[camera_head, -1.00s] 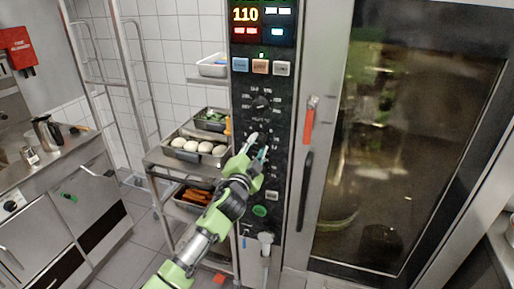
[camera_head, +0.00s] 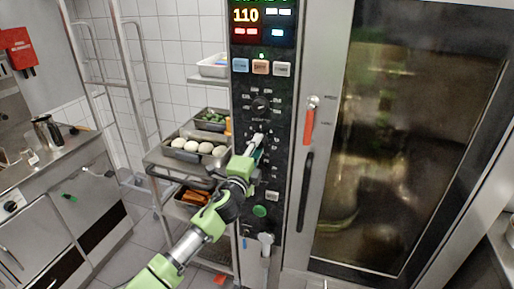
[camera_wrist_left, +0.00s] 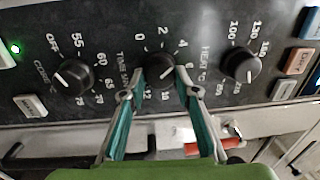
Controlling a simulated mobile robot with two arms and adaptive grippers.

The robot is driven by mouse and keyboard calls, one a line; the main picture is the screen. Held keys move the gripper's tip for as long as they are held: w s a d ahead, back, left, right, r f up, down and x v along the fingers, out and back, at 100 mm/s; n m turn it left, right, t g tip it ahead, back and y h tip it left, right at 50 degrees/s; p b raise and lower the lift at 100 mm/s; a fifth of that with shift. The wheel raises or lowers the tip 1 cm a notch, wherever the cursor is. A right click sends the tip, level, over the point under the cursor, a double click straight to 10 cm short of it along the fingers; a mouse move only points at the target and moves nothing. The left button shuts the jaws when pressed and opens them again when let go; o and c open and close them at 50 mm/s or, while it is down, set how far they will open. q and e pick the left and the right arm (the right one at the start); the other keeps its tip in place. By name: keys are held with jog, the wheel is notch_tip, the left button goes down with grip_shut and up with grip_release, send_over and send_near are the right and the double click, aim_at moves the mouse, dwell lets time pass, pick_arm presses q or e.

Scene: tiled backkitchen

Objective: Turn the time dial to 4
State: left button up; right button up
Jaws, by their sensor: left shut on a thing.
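The time dial (camera_wrist_left: 160,68) is a round black knob on the oven's dark control panel, with numbers around it that include 0, 2 and 4. In the left wrist view it sits between the fingertips of my left gripper (camera_wrist_left: 160,76), which is shut on its sides. A short pale mark shows on the dial's face, but the fingers crowd it and I cannot tell exactly which number it points to. In the head view my left gripper (camera_head: 257,143) reaches the panel from the lower left and largely hides the dial. My right gripper is not in view.
The heat dial (camera_wrist_left: 240,65) and core dial (camera_wrist_left: 73,77) flank the time dial. The oven's red-tipped handle (camera_head: 309,122) and glass door (camera_head: 405,150) are right of the panel. A rack with food trays (camera_head: 196,150) stands close on the left.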

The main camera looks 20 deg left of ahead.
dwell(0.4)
pick_arm(q)
jog(key=o, duration=1.1)
jog(key=shift+s, duration=0.1)
jog(key=s, duration=0.8)
jog(key=s+f, duration=0.1)
jog(key=s, duration=0.2)
jog(key=shift+s+a, duration=0.1)
jog(key=shift+s, duration=0.3)
jog(key=shift+f, duration=0.1)
